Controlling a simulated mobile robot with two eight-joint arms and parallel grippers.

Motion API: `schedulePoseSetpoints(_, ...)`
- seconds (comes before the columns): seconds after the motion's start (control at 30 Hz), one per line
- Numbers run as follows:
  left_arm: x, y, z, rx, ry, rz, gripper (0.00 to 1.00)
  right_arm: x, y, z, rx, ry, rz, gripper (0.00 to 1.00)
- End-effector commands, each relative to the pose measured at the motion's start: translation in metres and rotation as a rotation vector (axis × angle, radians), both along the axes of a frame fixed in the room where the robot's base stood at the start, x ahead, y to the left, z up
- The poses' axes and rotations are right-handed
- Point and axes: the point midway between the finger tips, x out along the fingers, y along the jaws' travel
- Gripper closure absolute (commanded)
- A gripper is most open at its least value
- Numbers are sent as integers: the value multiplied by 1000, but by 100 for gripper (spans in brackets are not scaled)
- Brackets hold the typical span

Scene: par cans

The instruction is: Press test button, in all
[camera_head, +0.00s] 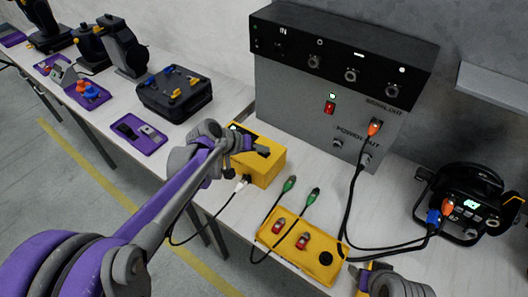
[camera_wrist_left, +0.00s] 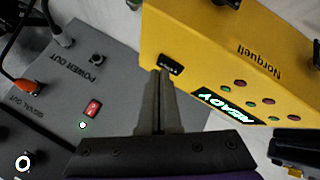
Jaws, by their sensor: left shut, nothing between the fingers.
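The yellow box (camera_head: 265,170) stands on the table in front of the large grey power unit. In the left wrist view the yellow box (camera_wrist_left: 215,40) shows the name Norquell, a lit display (camera_wrist_left: 225,104) that seems to read READY, and several small red and green buttons (camera_wrist_left: 250,100). A black rectangular button or switch (camera_wrist_left: 171,64) with white marking sits on its near edge. My left gripper (camera_head: 264,150) is over the yellow box. In the wrist view its shut, empty fingers (camera_wrist_left: 161,74) point at the black button, at or very near it; contact is unclear.
The grey power unit (camera_head: 300,95) has a red switch (camera_head: 330,107) and cabled sockets. A black lamp (camera_head: 462,205) stands right. A grey part (camera_head: 400,286) shows at the bottom edge.

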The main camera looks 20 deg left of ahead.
Motion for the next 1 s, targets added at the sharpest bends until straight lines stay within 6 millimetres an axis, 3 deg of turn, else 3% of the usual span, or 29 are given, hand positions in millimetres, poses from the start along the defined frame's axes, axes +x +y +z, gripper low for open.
schedulePoseSetpoints(0.2,0,0,13,0,0,0,100,2,0,11,0,-4,0,36)
schedulePoseSetpoints(0.63,0,0,16,0,0,0,100,3,0,13,0,-5,0,36)
schedulePoseSetpoints(1.0,1,0,53,0,-2,0,100,11,0,43,0,-20,0,36)
